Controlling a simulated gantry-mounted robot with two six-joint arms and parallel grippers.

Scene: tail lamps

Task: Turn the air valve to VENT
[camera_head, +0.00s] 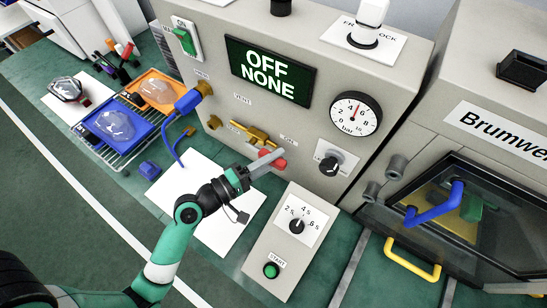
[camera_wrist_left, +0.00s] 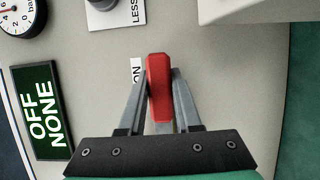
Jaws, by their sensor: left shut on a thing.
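The air valve has a brass body (camera_head: 244,131) on the front of the grey tester panel and a red handle (camera_head: 279,164) at its right end. The handle lies by the ON label (camera_head: 288,141); the VENT label (camera_head: 243,99) is above the brass body. My left gripper (camera_head: 268,161) is at the handle and partly covers it. In the left wrist view the red handle (camera_wrist_left: 158,85) stands between the two fingers of my left gripper (camera_wrist_left: 161,100), which are shut on it. My right gripper is not in view.
A display (camera_head: 270,71) reads OFF NONE. The pressure gauge (camera_head: 356,114) and a black knob (camera_head: 331,164) are to the right of the valve. A blue connector (camera_head: 188,102) with its hose is on the left. A control box (camera_head: 290,240) stands in front, beside white paper (camera_head: 238,222).

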